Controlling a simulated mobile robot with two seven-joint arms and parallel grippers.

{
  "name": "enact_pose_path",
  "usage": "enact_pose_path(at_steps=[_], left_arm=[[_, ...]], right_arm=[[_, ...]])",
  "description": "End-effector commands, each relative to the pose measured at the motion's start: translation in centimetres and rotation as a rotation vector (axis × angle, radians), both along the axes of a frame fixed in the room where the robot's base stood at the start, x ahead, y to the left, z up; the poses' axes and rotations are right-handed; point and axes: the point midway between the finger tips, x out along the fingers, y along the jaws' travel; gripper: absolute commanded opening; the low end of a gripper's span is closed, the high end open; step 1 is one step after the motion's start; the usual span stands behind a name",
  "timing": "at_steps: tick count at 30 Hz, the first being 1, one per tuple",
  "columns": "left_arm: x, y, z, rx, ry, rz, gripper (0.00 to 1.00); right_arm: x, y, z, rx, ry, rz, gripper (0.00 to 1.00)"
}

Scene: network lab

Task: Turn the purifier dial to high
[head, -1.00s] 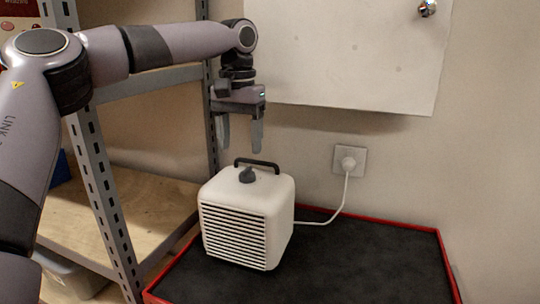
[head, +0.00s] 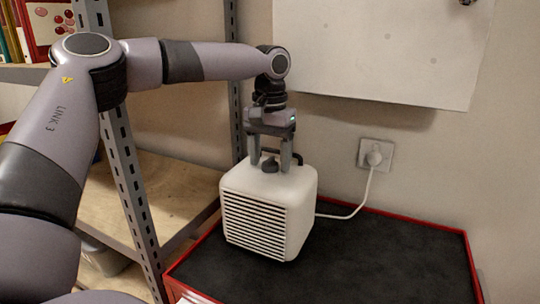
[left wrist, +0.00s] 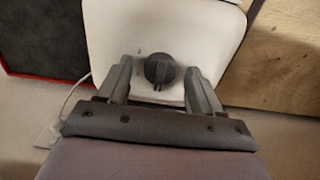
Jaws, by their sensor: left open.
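The purifier (head: 268,212) is a white box with a slatted front, upright on the black-topped cart. In the left wrist view the round dial (left wrist: 160,69) shows on the white purifier top (left wrist: 178,25). My left gripper (head: 270,168) points down over the purifier top, open, with one finger on each side of the dial. In the left wrist view the fingers (left wrist: 160,80) stand apart from the dial, with gaps on both sides. My right gripper is not in view.
The cart's black top (head: 385,262) has a raised red rim and is clear to the right. A white cord runs from the purifier to a wall socket (head: 375,155). A metal shelf rack (head: 130,180) stands at the left, and a white panel (head: 385,45) hangs behind.

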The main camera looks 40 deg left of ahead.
Motion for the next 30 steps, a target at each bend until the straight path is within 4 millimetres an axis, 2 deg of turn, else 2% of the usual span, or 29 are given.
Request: enact_pose_path(at_steps=[1,6,17,23,30], left_arm=[[-0.01,0.02,-0.01,0.000,0.000,0.000,0.65],[-0.01,0.03,0.01,0.000,0.000,0.000,0.10],[0.00,0.03,0.04,0.001,0.000,-0.038,0.09],[0.00,0.01,0.04,0.001,0.001,-0.147,0.09],[0.01,0.01,0.05,0.001,0.001,-0.356,0.09]], right_arm=[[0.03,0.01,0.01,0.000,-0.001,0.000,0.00],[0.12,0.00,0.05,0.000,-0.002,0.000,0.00],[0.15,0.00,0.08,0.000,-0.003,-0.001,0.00],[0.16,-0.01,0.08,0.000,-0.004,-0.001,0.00],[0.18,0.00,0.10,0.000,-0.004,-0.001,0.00]])
